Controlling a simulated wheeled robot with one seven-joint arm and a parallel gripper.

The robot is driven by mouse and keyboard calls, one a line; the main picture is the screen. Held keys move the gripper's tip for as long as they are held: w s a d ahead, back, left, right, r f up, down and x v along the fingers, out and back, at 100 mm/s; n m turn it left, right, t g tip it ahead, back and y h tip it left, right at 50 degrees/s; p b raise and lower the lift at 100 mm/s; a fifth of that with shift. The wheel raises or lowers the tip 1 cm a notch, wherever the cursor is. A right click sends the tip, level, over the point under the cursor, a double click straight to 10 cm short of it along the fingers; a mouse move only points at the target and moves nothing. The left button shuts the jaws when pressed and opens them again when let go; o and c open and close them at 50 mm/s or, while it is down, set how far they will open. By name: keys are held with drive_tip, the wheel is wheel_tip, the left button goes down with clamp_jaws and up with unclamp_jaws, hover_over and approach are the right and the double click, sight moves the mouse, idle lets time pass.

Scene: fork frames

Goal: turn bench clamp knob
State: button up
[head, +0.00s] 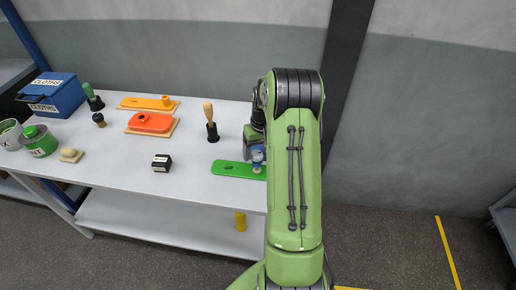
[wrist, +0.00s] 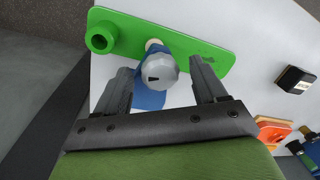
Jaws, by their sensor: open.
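A grey faceted knob (wrist: 160,70) with a dark mark on its face sits on a blue body (wrist: 150,97) in the wrist view. Beside it lies a green plate (wrist: 195,48) with a raised round green boss (wrist: 102,38) at one end. My gripper (wrist: 161,78) is open, with one finger on each side of the knob; I cannot tell whether they touch it.
The white bench (head: 190,192) also carries a black block (head: 162,163), an orange-red plate (head: 150,122), a wooden-handled tool (head: 210,120), a blue cloths box (head: 55,93) and cans at left. A wall stands behind. A yellow cylinder (head: 240,221) is on the lower shelf.

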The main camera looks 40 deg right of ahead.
wheel_tip(320, 180, up, 16)
drive_tip(key=d+p, duration=0.1)
drive_tip(key=p, duration=0.1)
drive_tip(key=shift+s+d+f, duration=0.15)
drive_tip(key=shift+s+d, duration=0.2)
drive_tip(key=s+a+r+n+t+h, duration=0.1)
drive_tip(key=s+a+r, duration=0.1)
drive_tip(key=a+r, duration=0.45)
drive_tip(key=s+a+r+n+t+h, duration=0.1)
drive_tip(key=s+a+r, duration=0.15)
drive_tip(key=a, duration=0.75)
drive_tip(key=s+a+f+n+t, duration=0.1)
drive_tip(key=s+a+n+t, duration=0.1)
drive_tip(key=s+a, duration=0.9)
drive_tip(key=s+t, duration=0.1)
drive_tip(key=s, duration=0.2)
drive_tip(key=shift+s+a+f+y, duration=0.15)
drive_tip(key=shift+s+f+y, duration=0.15)
drive_tip(key=shift+y, duration=0.1)
drive_tip(key=shift+w, duration=0.1)
